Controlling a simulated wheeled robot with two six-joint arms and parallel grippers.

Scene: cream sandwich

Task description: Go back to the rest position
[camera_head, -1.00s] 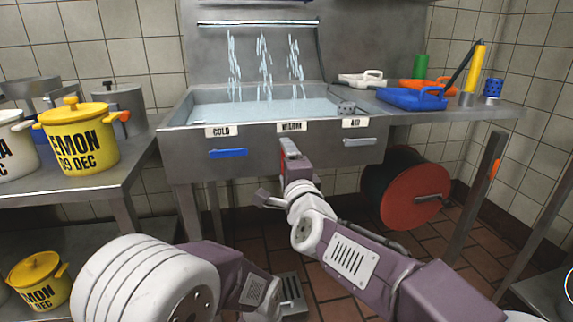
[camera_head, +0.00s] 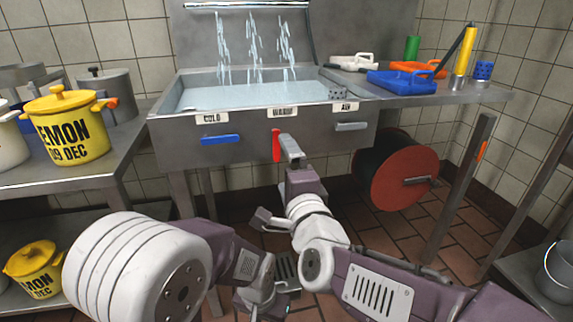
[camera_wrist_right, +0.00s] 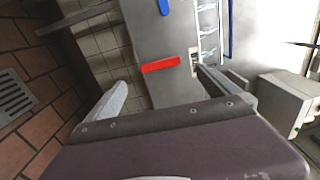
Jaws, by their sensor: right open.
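My right gripper (camera_head: 288,147) is in front of the sink's front panel in the head view, just right of the red handle (camera_head: 276,145) under the middle label. The handle hangs upright. In the right wrist view my right gripper (camera_wrist_right: 162,80) is open and empty, its fingers spread apart. The red handle (camera_wrist_right: 161,64) shows beyond the fingertips, with a visible gap.
Water streams into the sink (camera_head: 165,115), which has blue (camera_head: 220,139) and grey (camera_head: 351,126) handles. A yellow pot (camera_head: 62,125) stands on the left table. A red reel (camera_head: 398,180) hangs under the right counter. A pail (camera_head: 558,270) stands lower right. Open tiled floor lies below.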

